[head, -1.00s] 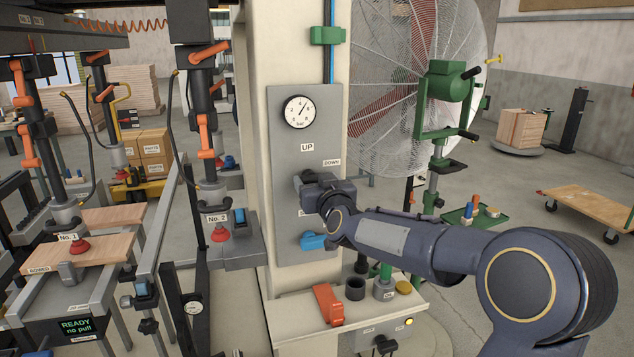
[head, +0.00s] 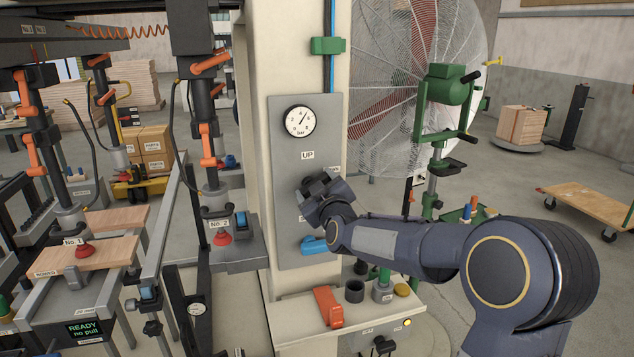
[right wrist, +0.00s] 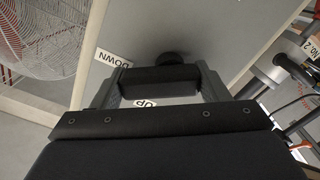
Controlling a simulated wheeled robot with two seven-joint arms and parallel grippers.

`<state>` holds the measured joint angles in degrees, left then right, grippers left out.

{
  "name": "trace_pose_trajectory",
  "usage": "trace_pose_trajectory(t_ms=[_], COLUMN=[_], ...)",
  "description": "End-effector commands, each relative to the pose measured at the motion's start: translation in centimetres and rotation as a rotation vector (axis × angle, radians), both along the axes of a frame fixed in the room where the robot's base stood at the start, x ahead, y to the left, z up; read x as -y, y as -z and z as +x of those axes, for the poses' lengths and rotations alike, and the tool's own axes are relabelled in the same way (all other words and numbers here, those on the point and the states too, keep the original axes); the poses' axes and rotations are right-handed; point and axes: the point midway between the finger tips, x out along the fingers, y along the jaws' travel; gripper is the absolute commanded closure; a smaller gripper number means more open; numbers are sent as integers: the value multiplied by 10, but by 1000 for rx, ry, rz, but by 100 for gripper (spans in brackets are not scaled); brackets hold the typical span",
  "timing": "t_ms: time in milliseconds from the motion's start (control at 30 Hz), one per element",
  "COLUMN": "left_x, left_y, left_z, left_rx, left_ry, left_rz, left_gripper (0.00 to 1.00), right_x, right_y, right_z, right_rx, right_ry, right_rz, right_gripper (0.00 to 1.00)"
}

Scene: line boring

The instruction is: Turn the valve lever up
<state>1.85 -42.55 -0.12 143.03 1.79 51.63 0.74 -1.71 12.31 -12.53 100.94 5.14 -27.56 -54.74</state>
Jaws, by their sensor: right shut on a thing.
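The valve lever is black and sits on the grey panel (head: 290,245) of the cream column, between the gauge and a blue lever. In the right wrist view the black lever bar (right wrist: 158,82) lies between my gripper's fingers, with its round hub (right wrist: 172,60) behind it. My right gripper (head: 318,190) is shut on the lever and hides most of it in the head view. The UP label (head: 307,155) is above the gripper. The DOWN label (right wrist: 112,60) shows in the right wrist view and is mostly covered in the head view. My left gripper is not in view.
A round pressure gauge (head: 299,121) is above on the panel. The blue lever (head: 313,245) is just below my gripper. A ledge with an orange handle (head: 328,306) juts out lower down. A large caged fan (head: 400,90) stands behind to the right.

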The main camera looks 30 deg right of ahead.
Motion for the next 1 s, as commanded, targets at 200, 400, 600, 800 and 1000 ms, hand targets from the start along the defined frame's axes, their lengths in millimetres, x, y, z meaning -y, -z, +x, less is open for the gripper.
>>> trace_pose_trajectory(t_ms=[200,400,600,800,1000], left_x=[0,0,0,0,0], left_y=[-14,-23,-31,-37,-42], left_z=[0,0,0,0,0], left_rx=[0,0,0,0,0], left_ry=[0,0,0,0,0], left_rz=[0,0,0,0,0], left_gripper=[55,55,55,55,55], right_x=[-3,-4,-6,-8,-9], right_y=[-4,-5,-6,-6,-6], right_z=[1,1,1,2,2], right_rx=[-49,-94,-137,-177,-206], right_ry=[-2,-2,-2,-3,-2], right_rz=[-202,-386,-569,-733,-859], right_gripper=[55,55,55,55,55])
